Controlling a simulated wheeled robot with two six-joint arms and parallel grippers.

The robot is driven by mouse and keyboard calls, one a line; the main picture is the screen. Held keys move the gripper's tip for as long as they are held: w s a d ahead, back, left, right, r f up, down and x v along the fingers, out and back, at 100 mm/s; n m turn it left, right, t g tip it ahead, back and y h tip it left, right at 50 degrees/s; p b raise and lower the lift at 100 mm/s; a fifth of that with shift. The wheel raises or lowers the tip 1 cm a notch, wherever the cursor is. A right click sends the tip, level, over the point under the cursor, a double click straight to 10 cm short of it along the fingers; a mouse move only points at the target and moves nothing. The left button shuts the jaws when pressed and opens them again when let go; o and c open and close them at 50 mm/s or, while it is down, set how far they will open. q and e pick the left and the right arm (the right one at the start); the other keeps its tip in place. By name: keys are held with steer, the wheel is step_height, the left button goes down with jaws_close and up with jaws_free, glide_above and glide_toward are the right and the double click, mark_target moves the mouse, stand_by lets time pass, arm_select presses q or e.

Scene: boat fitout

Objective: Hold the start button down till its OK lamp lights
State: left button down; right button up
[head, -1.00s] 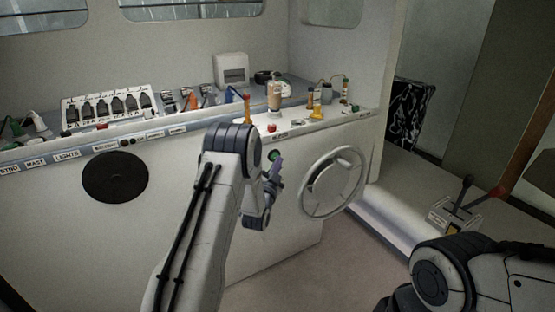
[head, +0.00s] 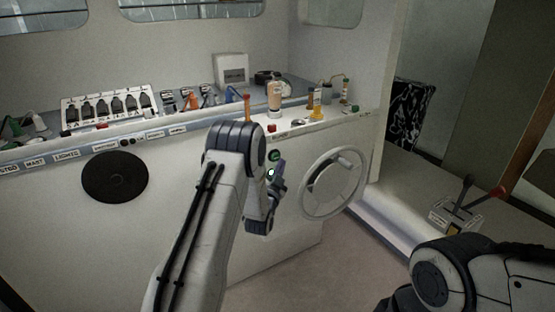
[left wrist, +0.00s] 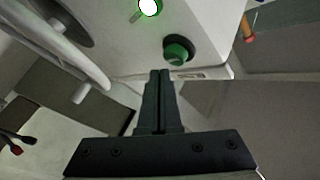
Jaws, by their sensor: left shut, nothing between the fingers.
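The green start button (head: 274,155) is on the front of the white console, left of the steering wheel. It also shows in the left wrist view (left wrist: 178,50) as a green knob on a dark round base. The lamp (head: 271,173) is lit bright white below the button; in the left wrist view (left wrist: 149,7) it glows with a green rim. My left gripper (left wrist: 160,72) is shut and empty, its tips close to the button's edge; I cannot tell whether they touch it. It also shows in the head view (head: 281,165). My right gripper is out of view.
The steering wheel (head: 305,190) stands out from the console close to the right of my left gripper. A black round disc (head: 115,177) is on the console's left front. Bottles and small items crowd the ledge above. A lever box (head: 455,214) stands at right.

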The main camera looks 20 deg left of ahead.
arm_select(q)
steer(key=s+d, duration=0.1)
steer(key=d, duration=0.1)
steer(key=s+d, duration=0.2)
steer(key=shift+b, duration=0.35)
steer(key=s+d+r+g+h, duration=0.1)
steer(key=d+g+h, duration=0.25)
steer(key=d, duration=0.75)
steer(key=s+d+g+h, duration=0.2)
steer(key=s+d+g, duration=0.4)
steer(key=s+d, duration=0.35)
steer(key=s+r+m+g+y, duration=0.1)
steer(key=s+g, duration=0.9)
steer(key=s, duration=2.3)
steer(key=shift+s+a+r+y, duration=0.2)
steer(key=shift+a+y, duration=0.2)
steer(key=shift+y, duration=0.15)
